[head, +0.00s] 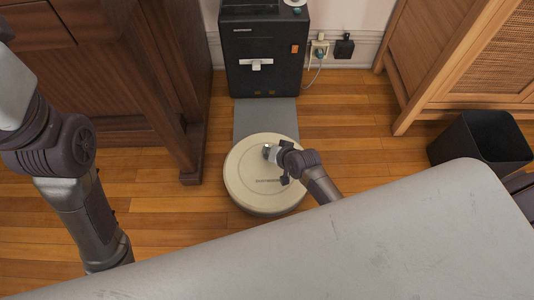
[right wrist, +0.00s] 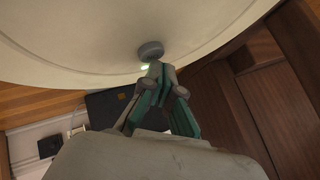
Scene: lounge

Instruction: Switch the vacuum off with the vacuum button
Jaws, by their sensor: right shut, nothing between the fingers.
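The vacuum (head: 258,192) is a round cream disc lying flat on the wooden floor; its pale top fills the upper part of the right wrist view (right wrist: 90,35). The vacuum button (right wrist: 150,50) is a small round grey knob near its edge, with a green light glowing beside it. My right gripper (head: 271,152) is above the vacuum's far edge. In the right wrist view its closed, empty fingertips (right wrist: 160,68) are close beside the button and the light; I cannot tell whether they touch. My left arm comes in at the left, but its gripper is out of frame.
A black dock (head: 265,75) with an orange switch stands against the wall, with a grey ramp (head: 265,118) in front. A wooden cabinet (head: 150,70) is at left, another (head: 450,50) at right. A black bin (head: 480,145) stands right. Floor beside the vacuum is clear.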

